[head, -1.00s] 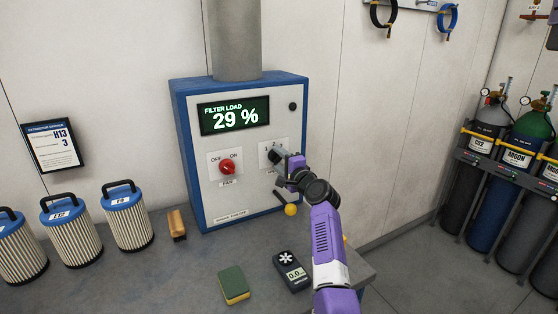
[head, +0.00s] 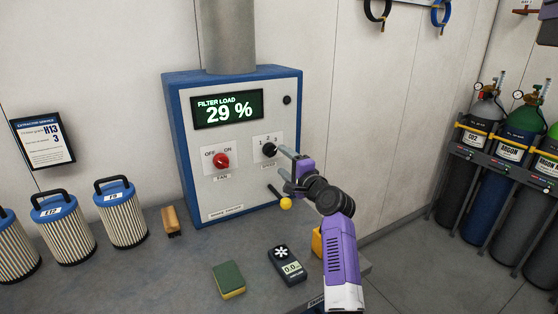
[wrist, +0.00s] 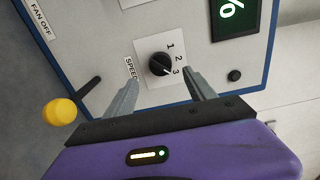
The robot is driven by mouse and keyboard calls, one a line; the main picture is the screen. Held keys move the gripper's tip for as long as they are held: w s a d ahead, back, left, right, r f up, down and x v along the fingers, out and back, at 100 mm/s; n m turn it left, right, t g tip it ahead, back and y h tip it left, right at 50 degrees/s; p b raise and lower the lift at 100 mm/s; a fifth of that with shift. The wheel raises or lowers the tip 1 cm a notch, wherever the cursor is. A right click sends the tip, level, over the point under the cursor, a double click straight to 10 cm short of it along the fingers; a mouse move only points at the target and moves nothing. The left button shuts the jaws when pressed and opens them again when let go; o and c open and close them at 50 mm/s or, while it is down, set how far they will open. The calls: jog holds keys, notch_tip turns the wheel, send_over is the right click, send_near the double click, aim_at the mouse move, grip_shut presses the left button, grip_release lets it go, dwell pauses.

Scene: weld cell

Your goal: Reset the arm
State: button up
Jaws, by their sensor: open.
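My gripper (head: 281,163) is open and empty, held out in front of the right side of the blue-framed filter control box (head: 190,178). The black speed knob (head: 269,150), with marks 1, 2 and 3, is just beyond my fingertips and apart from them. In the wrist view the speed knob (wrist: 160,64) shows between and beyond the two grey fingers (wrist: 160,80). Its pointer seems to be toward 3, but this is hard to tell. The red fan knob (head: 221,161) is left of it. The display (head: 229,109) reads filter load 29 %.
A lever with a yellow ball (head: 285,203) juts out below my gripper. On the bench (head: 190,270) are a sponge (head: 228,279), a meter (head: 287,265), a brush (head: 171,220) and several filter cartridges (head: 121,213). Gas cylinders (head: 512,150) stand at right, with clear floor between.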

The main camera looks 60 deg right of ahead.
jog(key=shift+s+a, duration=0.25)
jog(key=shift+s, duration=0.05)
dwell(0.5)
jog(key=s+a+r+n+h, duration=0.1)
jog(key=s+r+n+h, duration=0.2)
jog(key=s+n, duration=0.1)
jog(key=s+a+f+n+t+y, duration=0.1)
jog(key=s+a+f+n+y, duration=0.25)
jog(key=a, duration=0.55)
jog(key=s+a+f+n+t+b, duration=0.1)
jog(key=s+a+f+n, duration=0.25)
jog(key=a+n, duration=0.45)
jog(key=s+a+f+n+t+y, duration=0.1)
jog(key=s+a+f+n, duration=0.25)
jog(key=a, duration=0.75)
jog(key=s+a+f+n+g+y+b, duration=0.1)
jog(key=s+a+f+n+y, duration=0.1)
jog(key=s+a, duration=0.7)
jog(key=s+a+f+n+g+y, duration=0.2)
jog(key=s+a+f+y, duration=0.3)
jog(key=s+a, duration=0.4)
jog(key=shift+s+a+f+n+y+b, duration=0.3)
jog(key=shift+a+n+y, duration=0.25)
jog(key=shift+a+n, duration=0.3)
